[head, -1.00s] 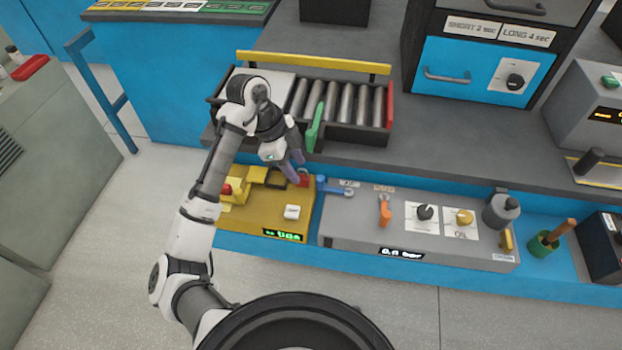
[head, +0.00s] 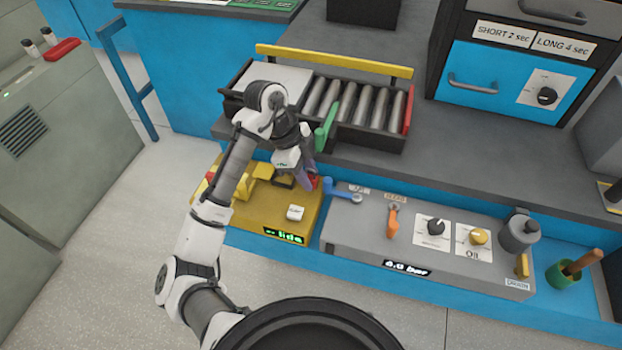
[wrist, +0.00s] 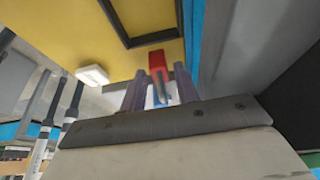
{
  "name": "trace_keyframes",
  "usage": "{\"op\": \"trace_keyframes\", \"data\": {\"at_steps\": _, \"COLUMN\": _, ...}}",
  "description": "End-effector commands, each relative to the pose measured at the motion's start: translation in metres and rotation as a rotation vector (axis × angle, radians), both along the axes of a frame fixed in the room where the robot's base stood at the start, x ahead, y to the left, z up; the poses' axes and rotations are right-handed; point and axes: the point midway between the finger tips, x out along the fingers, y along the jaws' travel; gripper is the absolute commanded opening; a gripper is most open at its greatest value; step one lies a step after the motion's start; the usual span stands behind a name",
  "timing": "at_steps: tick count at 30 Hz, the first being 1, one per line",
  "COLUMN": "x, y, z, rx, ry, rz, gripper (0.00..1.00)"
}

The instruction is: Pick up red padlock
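A small red block, which I take to be the red padlock (head: 314,182), is at the back right corner of the yellow box (head: 265,212). My gripper (head: 305,178) points down beside it and partly hides it in the head view. In the wrist view, the red padlock (wrist: 158,63) shows beyond and between the two purple fingers of my gripper (wrist: 160,85). The fingers stand apart, with a gap visible on either side of the red block. I cannot tell whether the fingertips reach around it.
A blue lever (head: 343,192) is close to the right of the padlock. A white button (head: 295,213) sits on the yellow box. A roller tray (head: 350,137) with a green upright stands behind. A grey control panel (head: 345,235) lies to the right.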

Motion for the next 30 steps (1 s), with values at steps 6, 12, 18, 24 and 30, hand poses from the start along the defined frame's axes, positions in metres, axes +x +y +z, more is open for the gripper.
{"op": "trace_keyframes", "data": {"at_steps": 6, "x": 0.000, "y": 0.000, "z": 0.000, "rx": 0.000, "ry": 0.000, "rz": 0.000, "gripper": 0.02}}
{"op": "trace_keyframes", "data": {"at_steps": 12, "x": 0.000, "y": 0.000, "z": 0.000, "rx": 0.000, "ry": 0.000, "rz": 0.000, "gripper": 0.00}}
{"op": "trace_keyframes", "data": {"at_steps": 18, "x": 0.000, "y": 0.003, "z": 0.003, "rx": 0.001, "ry": -0.002, "rz": 0.002, "gripper": 0.00}}
{"op": "trace_keyframes", "data": {"at_steps": 24, "x": -0.003, "y": 0.018, "z": 0.016, "rx": 0.003, "ry": -0.003, "rz": 0.003, "gripper": 0.00}}
{"op": "trace_keyframes", "data": {"at_steps": 30, "x": -0.011, "y": 0.053, "z": 0.034, "rx": 0.003, "ry": -0.003, "rz": 0.007, "gripper": 0.00}}
